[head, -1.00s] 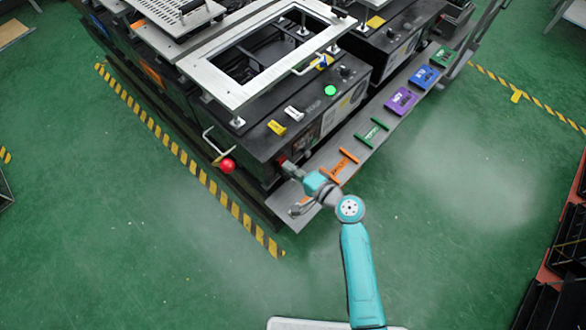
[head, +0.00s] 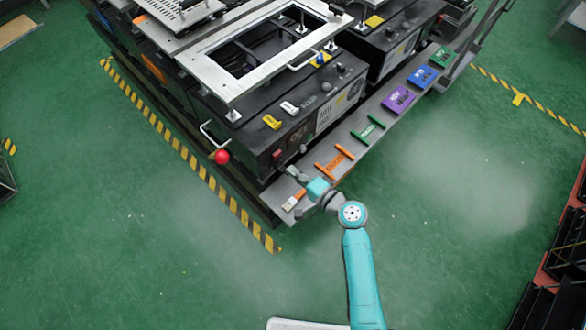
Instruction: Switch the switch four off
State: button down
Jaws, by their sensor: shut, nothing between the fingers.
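My gripper (head: 293,174) is shut and empty, just in front of the near corner of the black machine (head: 243,135). A small red part (head: 277,155) shows on the machine's front face by that corner, with a gap between it and my fingertips. On the machine's top are a yellow switch-like piece (head: 271,122), a white one (head: 290,108) and a round button (head: 326,87) that looks grey and unlit. Any number marks are too small to read, so I cannot tell which is switch four.
A grey ledge along the front carries orange (head: 335,162), green (head: 369,130), purple (head: 399,99) and blue (head: 422,76) pieces. A red ball knob (head: 222,157) sticks out at the left corner. Green floor is open to the right.

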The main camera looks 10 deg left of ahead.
jog(key=s+d+f, duration=0.2)
jog(key=s+d, duration=0.3)
jog(key=d, duration=0.2)
jog(key=shift+s, duration=0.3)
jog(key=shift+d, duration=0.1)
jog(key=s+d+f+h, duration=0.3)
jog(key=s, duration=0.3)
jog(key=s+d+f+h, duration=0.2)
jog(key=s, duration=0.3)
jog(key=s+d+r+n+t+h, duration=0.1)
jog(key=s+d+h, duration=0.15)
jog(key=s, duration=0.25)
jog(key=s+d+r+t+h, duration=0.1)
jog(key=s+d+r+h, duration=0.1)
jog(key=s+d, duration=0.3)
jog(key=s+d+r+n+t+h, duration=0.1)
jog(key=s+r+n, duration=0.2)
jog(key=s+r, duration=0.3)
jog(key=s+d+r+n+t+h, duration=0.2)
jog(key=s+r, duration=0.4)
jog(key=r, duration=0.8)
jog(key=shift+s+d+r+n, duration=0.15)
jog(key=shift+s+d+n, duration=0.15)
jog(key=shift+n, duration=0.5)
